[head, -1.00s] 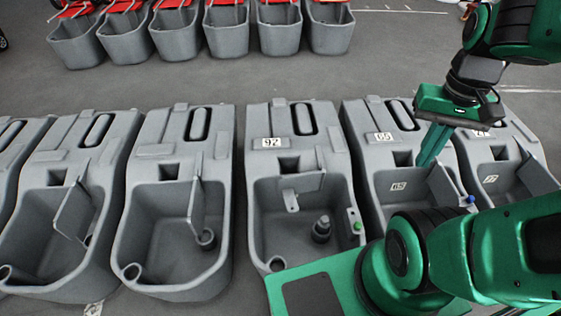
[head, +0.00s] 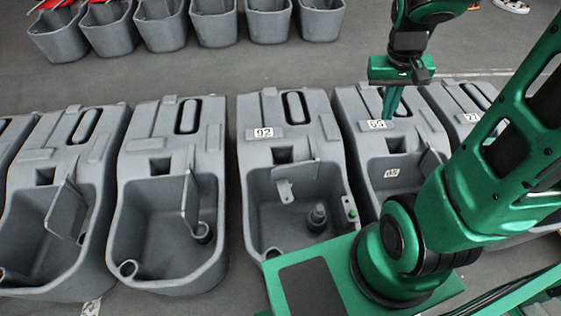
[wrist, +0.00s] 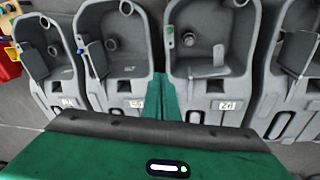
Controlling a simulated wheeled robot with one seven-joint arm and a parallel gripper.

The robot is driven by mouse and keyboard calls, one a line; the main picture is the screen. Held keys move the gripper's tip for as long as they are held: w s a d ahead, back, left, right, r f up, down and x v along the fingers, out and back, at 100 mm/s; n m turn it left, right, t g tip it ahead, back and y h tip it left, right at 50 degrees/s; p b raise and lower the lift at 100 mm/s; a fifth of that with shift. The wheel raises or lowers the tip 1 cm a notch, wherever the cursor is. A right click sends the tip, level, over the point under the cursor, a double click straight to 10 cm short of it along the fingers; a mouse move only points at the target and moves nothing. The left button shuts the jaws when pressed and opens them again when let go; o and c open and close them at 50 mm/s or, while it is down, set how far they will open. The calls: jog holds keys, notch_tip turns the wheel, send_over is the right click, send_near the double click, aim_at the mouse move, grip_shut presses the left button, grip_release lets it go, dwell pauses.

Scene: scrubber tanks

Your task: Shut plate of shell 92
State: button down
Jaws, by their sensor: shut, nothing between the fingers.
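Shell 92 (head: 330,135) is a grey tank near the middle of the head view, with its white 92 label (head: 264,133) on top. Its plate (head: 300,181) is a thin grey panel standing up off the basin at the back, with a small holed tab hanging from it. In the wrist view the shell with the green knob (wrist: 189,39) matches shell 92, and its plate (wrist: 219,57) stands there too. My gripper (head: 390,117) is shut and empty, pointing down over the top of the shell right of 92, apart from the plate. Its fingers show in the wrist view (wrist: 163,84).
A like shell (head: 425,130) with its own plate stands close on the right, another shell (head: 170,115) on the left. A dark stub (head: 317,216) rises in shell 92's basin. An aisle of bare floor (head: 200,83) separates a back row of tanks.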

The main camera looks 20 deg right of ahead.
jog(key=w+a+f+n+t, duration=0.1)
jog(key=w+a+f, duration=0.2)
jog(key=w+f, duration=0.5)
jog(key=w+a+f+n+t, duration=0.1)
jog(key=w+a+f+n, duration=0.15)
jog(key=w+f, duration=0.55)
jog(key=w+a+f+t+y, duration=0.1)
jog(key=w+a+f, duration=0.4)
jog(key=a+f, duration=0.3)
jog(key=w+a+f+y, duration=0.1)
jog(key=w+a+f, duration=0.45)
jog(key=f, duration=0.35)
notch_tip(320, 180, down, 11)
jog(key=s, duration=0.1)
jog(key=shift+a+n, duration=0.35)
jog(key=shift+a, duration=0.1)
jog(key=shift+s+a, duration=0.15)
